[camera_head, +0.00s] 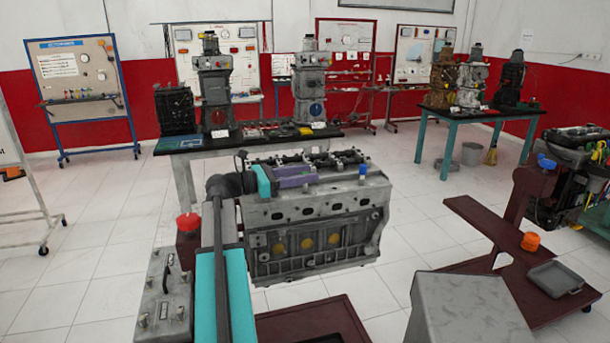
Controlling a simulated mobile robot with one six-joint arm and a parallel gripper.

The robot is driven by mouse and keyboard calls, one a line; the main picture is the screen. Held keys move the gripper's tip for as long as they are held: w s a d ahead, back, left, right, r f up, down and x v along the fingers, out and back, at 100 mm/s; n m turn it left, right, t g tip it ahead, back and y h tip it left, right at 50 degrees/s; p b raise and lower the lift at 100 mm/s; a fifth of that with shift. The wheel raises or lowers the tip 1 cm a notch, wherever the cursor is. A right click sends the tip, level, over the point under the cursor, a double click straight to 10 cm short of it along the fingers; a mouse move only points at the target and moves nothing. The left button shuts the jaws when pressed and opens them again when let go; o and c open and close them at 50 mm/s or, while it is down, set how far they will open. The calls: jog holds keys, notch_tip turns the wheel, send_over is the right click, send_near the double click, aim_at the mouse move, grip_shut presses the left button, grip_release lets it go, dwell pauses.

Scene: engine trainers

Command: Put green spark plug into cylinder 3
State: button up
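The grey engine block (315,210) stands in the middle of the camera_head view, with dark parts along its top and a blue piece (362,170) at the top right. My arm reaches up from the bottom. Its end, my gripper (312,172), lies over the left part of the block's top, beside a purple section. The fingertips are too small and dark to tell whether they are open or shut, or hold anything. I cannot make out the green spark plug. The cylinder 3 opening cannot be picked out among the dark parts.
A grey box (165,300) with several small pegs stands at the lower left. Another grey box (468,312) is at the lower right, near a dark red stand (490,222). Benches with engines stand behind. White floor (105,235) is clear at left.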

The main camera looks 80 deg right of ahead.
jog(key=b+v, duration=0.2)
jog(key=v, duration=1.1)
jog(key=shift+w+a, duration=0.1)
jog(key=shift+w, duration=0.1)
jog(key=shift+r, duration=0.1)
notch_tip(320, 180, up, 10)
jog(key=p, duration=0.9)
jog(key=shift+p, duration=0.4)
